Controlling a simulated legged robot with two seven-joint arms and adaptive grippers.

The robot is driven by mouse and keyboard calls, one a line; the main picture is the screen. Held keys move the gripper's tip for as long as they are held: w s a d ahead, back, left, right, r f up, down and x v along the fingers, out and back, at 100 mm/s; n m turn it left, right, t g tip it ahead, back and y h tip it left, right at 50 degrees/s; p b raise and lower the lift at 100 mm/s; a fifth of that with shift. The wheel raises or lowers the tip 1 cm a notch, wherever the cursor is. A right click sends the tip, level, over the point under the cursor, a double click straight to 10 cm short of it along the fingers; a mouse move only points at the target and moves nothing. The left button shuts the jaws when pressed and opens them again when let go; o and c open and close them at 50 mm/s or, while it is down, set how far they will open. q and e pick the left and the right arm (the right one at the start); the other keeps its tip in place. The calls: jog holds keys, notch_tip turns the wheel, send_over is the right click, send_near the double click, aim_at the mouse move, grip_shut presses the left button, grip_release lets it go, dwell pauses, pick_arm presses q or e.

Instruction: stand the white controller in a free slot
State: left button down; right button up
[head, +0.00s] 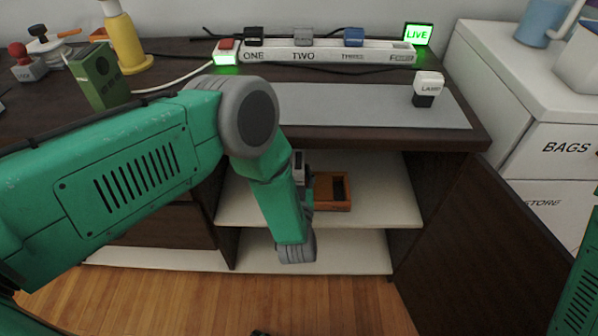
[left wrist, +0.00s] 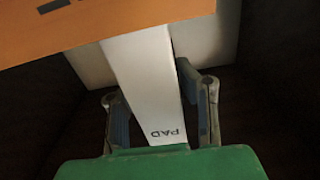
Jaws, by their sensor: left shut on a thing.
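The white controller (left wrist: 150,85), marked PAD, is between the two fingers of my left gripper (left wrist: 148,84), which is shut on it. In the head view a small white part of it seems to show at the arm's edge (head: 299,160); the fingers are mostly hidden behind my wrist. An orange-brown holder (head: 324,204) with a dark slot sits on the upper shelf under the desk, just right of my left wrist. In the left wrist view the holder (left wrist: 100,22) fills the top left, close to the controller's far end. My right gripper is out of view.
The desk top with a grey mat (head: 350,104) overhangs the cream shelf (head: 385,195). A dark panel (head: 465,250) stands to the right of the opening. The shelf right of the holder is clear.

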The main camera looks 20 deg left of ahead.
pick_arm(q)
jog(key=shift+r+p, duration=1)
jog(key=shift+r, duration=0.3)
dwell(0.9)
jog(key=shift+f+b, duration=1.2)
jog(key=shift+f, duration=0.5)
jog(key=c, duration=1.1)
grip_release()
jog(key=shift+c, duration=0.2)
jog(key=v, duration=1.2)
